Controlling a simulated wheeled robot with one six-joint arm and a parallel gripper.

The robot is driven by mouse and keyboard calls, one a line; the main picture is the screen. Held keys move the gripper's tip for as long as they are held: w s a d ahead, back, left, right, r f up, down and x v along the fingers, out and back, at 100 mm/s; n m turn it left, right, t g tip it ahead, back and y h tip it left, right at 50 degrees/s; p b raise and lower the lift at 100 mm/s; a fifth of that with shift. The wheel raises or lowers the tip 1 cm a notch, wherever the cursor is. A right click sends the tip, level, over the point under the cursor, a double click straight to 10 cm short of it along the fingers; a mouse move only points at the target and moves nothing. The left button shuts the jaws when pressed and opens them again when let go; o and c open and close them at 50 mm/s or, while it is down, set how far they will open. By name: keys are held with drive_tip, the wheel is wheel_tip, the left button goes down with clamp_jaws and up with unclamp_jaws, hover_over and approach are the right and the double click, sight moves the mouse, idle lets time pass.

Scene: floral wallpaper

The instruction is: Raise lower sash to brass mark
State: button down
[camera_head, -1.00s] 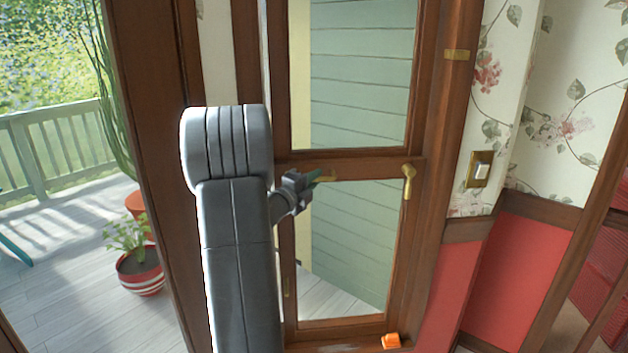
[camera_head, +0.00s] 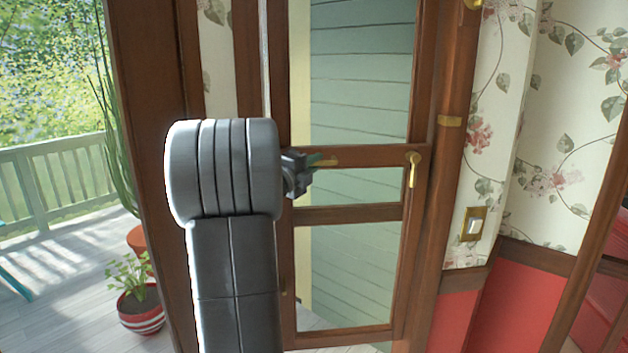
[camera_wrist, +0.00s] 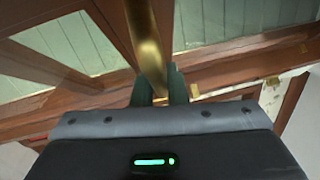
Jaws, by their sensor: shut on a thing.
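The wood-framed lower sash (camera_head: 350,338) is raised in its frame, with a narrow gap under its bottom rail. Its top rail (camera_head: 370,155) sits below the brass mark (camera_head: 450,122) on the right jamb. A brass handle (camera_head: 413,170) is at the rail's right end. My gripper (camera_head: 314,161) is shut on the left brass handle (camera_head: 328,162). In the wrist view the handle (camera_wrist: 146,45) runs between the two dark fingers (camera_wrist: 160,88). The upper sash's bottom rail (camera_head: 350,213) shows through the lower sash's glass.
Floral wallpaper (camera_head: 560,120) and a brass switch plate (camera_head: 473,224) are right of the window. At left, an opening shows a deck with a railing (camera_head: 60,180) and a striped plant pot (camera_head: 141,312). My arm hides part of the left window frame.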

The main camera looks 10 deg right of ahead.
wheel_tip(320, 180, up, 8)
drive_tip(key=p, duration=0.3)
drive_tip(key=c, duration=1.5)
unclamp_jaws()
drive_tip(key=shift+o, duration=0.2)
drive_tip(key=shift+f, duration=0.1)
drive_tip(key=shift+s+a+f, duration=0.1)
drive_tip(key=shift+s+a, duration=0.05)
drive_tip(key=shift+a, duration=0.05)
drive_tip(key=b+v, duration=0.4)
drive_tip(key=v, duration=0.9)
drive_tip(key=shift+a, duration=0.1)
